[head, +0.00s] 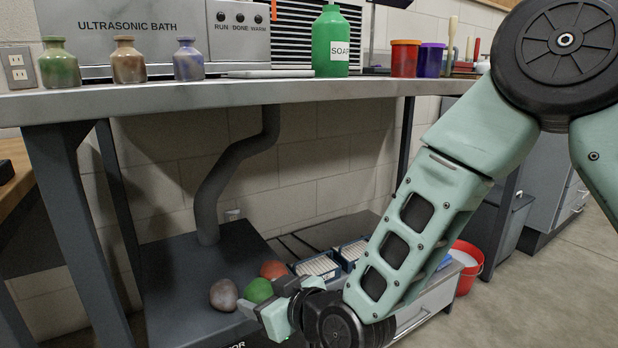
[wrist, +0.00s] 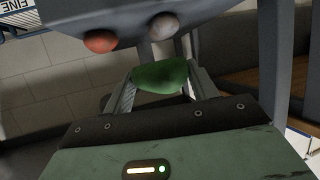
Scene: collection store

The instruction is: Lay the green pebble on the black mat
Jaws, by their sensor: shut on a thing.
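The green pebble (head: 258,289) is between the fingers of my gripper (head: 262,296), low under the bench in the head view. In the wrist view the green pebble (wrist: 160,75) sits between both fingertips, and my gripper (wrist: 160,84) is shut on it. It is over or on the top of a dark grey box (head: 185,300); I cannot tell whether it touches that top. A brownish-grey pebble (head: 224,295) and a red-orange pebble (head: 273,270) lie close by on the box. I cannot make out a black mat for certain.
The bench top (head: 180,95) is above my gripper, with bottles, a green soap bottle (head: 331,42) and pots on it. A grey pipe (head: 225,170) rises from the box. Blue trays (head: 318,267) stand to the right, and a red bucket (head: 467,267) is farther right.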

